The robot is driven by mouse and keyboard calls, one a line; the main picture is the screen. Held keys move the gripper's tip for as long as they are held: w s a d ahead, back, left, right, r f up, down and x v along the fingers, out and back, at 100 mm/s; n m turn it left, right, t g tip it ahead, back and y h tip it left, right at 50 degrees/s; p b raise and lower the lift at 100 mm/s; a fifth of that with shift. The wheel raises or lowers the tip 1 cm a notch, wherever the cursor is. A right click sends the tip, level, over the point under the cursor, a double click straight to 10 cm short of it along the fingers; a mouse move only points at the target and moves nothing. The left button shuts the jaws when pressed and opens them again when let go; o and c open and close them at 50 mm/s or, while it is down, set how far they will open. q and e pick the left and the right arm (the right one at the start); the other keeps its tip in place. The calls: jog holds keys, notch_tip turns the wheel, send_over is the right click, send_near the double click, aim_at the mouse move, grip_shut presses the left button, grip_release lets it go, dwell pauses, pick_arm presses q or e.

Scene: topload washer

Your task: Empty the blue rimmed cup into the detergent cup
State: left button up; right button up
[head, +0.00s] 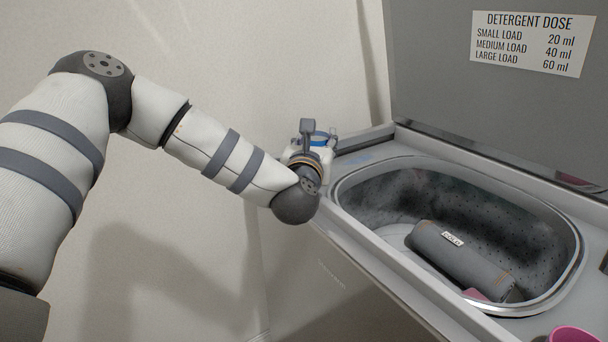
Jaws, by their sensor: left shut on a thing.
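The blue rimmed cup (324,137) shows only in part behind my left wrist, at the far left corner of the washer top. A bit of its blue rim is visible; its contents and exact tilt are hidden. My left gripper (316,138) is shut on it, with its fingertips mostly hidden by the wrist. My right gripper is not in view.
The open washer tub (400,190) holds a dark grey cylinder (455,258) with a small label. A pink cup (573,334) is cut off at the lower right. The raised lid (440,90) carries a dose label (532,42) listing 20, 40 and 60 ml.

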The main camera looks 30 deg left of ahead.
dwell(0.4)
pick_arm(q)
notch_tip(320, 180, up, 4)
jog(key=shift+r+p, duration=0.25)
jog(key=shift+p, duration=0.5)
jog(key=shift+f, duration=0.3)
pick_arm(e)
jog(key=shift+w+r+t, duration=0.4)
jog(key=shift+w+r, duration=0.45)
